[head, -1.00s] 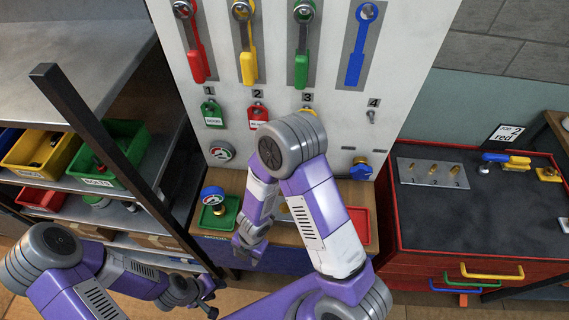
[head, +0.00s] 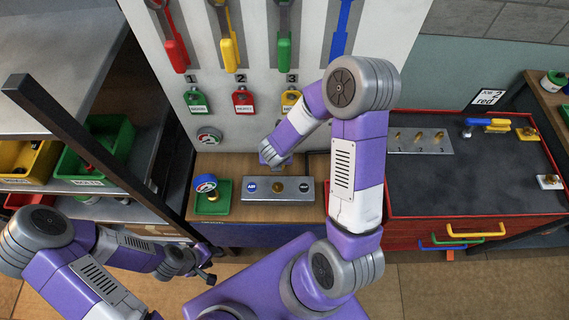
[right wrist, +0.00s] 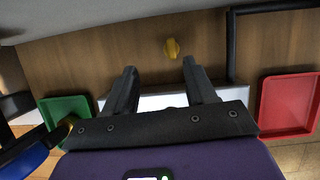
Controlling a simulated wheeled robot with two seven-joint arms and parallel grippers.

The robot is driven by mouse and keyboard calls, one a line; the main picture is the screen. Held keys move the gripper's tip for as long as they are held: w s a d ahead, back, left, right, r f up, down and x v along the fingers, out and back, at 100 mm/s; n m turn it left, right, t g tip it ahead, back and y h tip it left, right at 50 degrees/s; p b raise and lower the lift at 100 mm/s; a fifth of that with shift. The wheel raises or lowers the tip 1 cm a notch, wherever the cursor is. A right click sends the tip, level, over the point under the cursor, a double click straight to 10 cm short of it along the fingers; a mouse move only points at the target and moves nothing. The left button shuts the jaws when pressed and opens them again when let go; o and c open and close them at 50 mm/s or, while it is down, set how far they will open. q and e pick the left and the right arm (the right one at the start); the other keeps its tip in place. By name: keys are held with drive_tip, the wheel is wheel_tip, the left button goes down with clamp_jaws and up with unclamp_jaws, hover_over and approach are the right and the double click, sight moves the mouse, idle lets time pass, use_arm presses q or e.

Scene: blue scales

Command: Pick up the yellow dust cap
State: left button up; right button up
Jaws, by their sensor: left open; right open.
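A small yellow faceted piece, which looks like the dust cap (right wrist: 171,48), lies on the wooden bench top in the right wrist view. It sits just beyond my right gripper (right wrist: 160,67), whose two fingers are open and empty, with the cap nearer the right finger's line. In the head view the cap is not visible; my right gripper (head: 272,156) hangs over that part of the bench, behind the silver plate (head: 255,195). My left gripper (head: 211,266) is open and empty at lower left, away from the bench.
A green tray (head: 222,208) with a blue-topped gauge stands left of the plate. A red tray (right wrist: 287,104) lies to the right in the wrist view. The white panel (head: 260,85) with levers and padlocks rises behind. A dark-topped cabinet (head: 450,190) stands at right.

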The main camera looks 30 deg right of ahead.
drive_tip(key=shift+d+f+m, duration=0.3)
drive_tip(key=shift+d+f, duration=0.2)
drive_tip(key=shift+f, duration=0.1)
drive_tip(key=x, duration=0.3)
drive_tip(key=b+x, duration=0.1)
drive_tip(key=x, duration=0.1)
drive_tip(key=shift+s+d+f, duration=0.3)
drive_tip(key=shift+w+d+f, duration=0.1)
drive_tip(key=shift+w+f, duration=0.1)
drive_tip(key=shift+f, duration=0.2)
clamp_jaws()
drive_tip(key=shift+r, duration=0.1)
